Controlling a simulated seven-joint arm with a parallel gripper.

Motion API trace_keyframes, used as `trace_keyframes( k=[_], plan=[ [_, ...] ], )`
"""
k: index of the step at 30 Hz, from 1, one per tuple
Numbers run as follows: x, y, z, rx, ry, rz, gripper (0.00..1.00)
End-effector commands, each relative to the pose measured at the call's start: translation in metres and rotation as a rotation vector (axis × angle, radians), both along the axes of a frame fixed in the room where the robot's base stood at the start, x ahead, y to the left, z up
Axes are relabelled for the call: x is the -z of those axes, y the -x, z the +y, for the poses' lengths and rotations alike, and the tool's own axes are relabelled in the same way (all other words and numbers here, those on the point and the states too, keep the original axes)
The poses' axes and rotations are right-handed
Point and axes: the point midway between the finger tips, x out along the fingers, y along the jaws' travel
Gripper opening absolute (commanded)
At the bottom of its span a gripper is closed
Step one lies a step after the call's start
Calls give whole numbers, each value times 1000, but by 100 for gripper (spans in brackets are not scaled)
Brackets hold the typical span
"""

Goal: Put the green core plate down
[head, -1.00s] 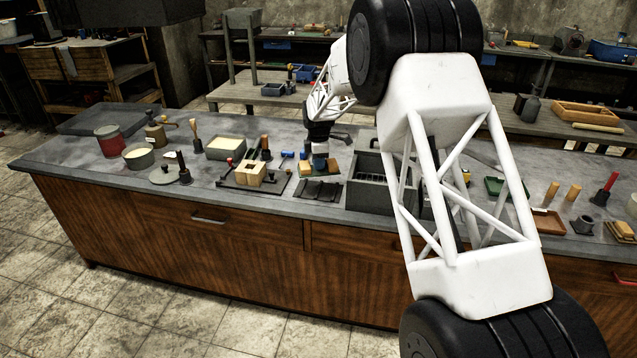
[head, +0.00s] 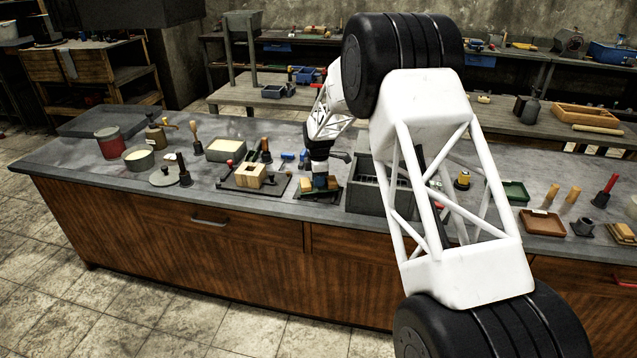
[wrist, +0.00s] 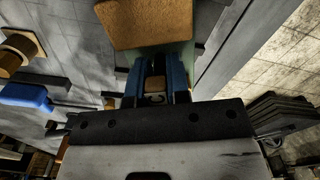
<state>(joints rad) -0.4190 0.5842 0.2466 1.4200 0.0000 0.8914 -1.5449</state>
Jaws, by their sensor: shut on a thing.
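My gripper (head: 320,176) is low over the workbench, left of the grey slotted box. In the wrist view its blue fingers (wrist: 160,84) are shut on the green core plate (wrist: 184,54). A tan block (wrist: 146,20) lies on the plate and hides much of it. In the head view the plate is at the dark stand (head: 303,192), low over it or resting on it; I cannot tell which. The fingers hide part of the plate.
The grey slotted box (head: 369,196) stands close on the right. A wooden core box (head: 250,175) on a dark board is on the left. A blue-handled tool (wrist: 24,96) lies nearby. The bench's front edge is close.

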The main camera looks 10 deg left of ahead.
Motion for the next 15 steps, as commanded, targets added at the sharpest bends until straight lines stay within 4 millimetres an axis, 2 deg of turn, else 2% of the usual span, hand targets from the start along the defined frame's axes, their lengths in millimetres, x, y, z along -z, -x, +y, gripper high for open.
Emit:
trace_keyframes(
  k=[4,15],
  plan=[
    [10,0,0,0,0,-1,0],
    [12,0,0,0,0,-1,0]
  ],
)
